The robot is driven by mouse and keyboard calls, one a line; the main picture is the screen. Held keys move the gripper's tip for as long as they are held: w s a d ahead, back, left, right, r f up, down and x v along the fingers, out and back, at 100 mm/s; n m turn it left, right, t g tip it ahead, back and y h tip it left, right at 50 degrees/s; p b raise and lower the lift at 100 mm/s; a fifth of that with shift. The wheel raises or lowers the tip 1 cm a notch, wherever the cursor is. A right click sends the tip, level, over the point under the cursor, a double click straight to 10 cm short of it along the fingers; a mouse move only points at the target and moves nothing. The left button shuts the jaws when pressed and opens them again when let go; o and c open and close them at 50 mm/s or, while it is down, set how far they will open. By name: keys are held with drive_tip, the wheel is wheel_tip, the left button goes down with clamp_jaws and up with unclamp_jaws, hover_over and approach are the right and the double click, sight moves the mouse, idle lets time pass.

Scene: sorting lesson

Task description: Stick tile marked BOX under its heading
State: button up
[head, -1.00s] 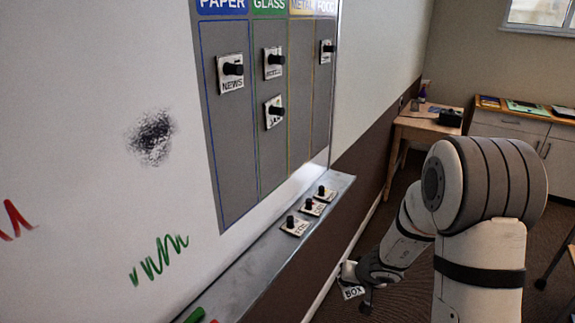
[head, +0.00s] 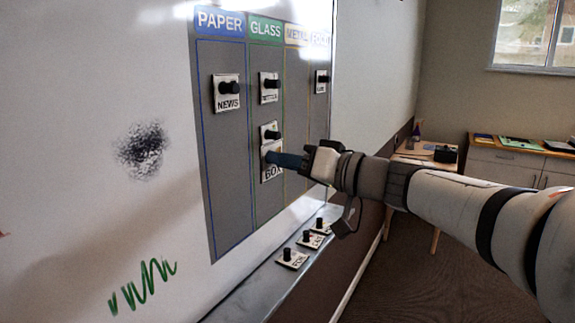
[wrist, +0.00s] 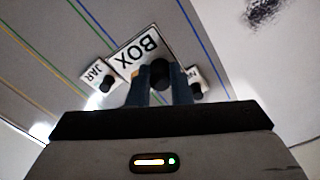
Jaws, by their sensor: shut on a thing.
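My gripper (head: 277,159) is shut on the black knob of the white tile marked BOX (head: 271,175), in front of the board. In the head view the tile overlaps the GLASS column, just below the JAR tile (head: 270,133). In the wrist view the BOX tile (wrist: 136,53) looks larger than the tiles behind it and lies over the PAPER column, between the JAR tile (wrist: 98,75) and another tile (wrist: 201,79). I cannot tell whether it touches the board. The PAPER heading (head: 220,21) is blue and the GLASS heading (head: 266,30) green.
METAL (head: 297,36) and FOOD (head: 320,39) columns stand to the right. The NEWS tile (head: 227,93) is high under PAPER; the grey below it is bare. Three knobbed tiles lie on the ledge (head: 262,288). A wooden table (head: 420,160) stands behind my arm.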

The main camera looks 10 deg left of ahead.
drive_tip(key=shift+a+r+p, duration=0.5)
drive_tip(key=shift+a+p, duration=0.05)
drive_tip(key=shift+a, duration=0.05)
drive_tip(key=shift+f+p+x, duration=0.2)
drive_tip(key=shift+p+x, duration=0.8)
drive_tip(key=shift+x, duration=3.1)
drive_tip(key=o, duration=1.4)
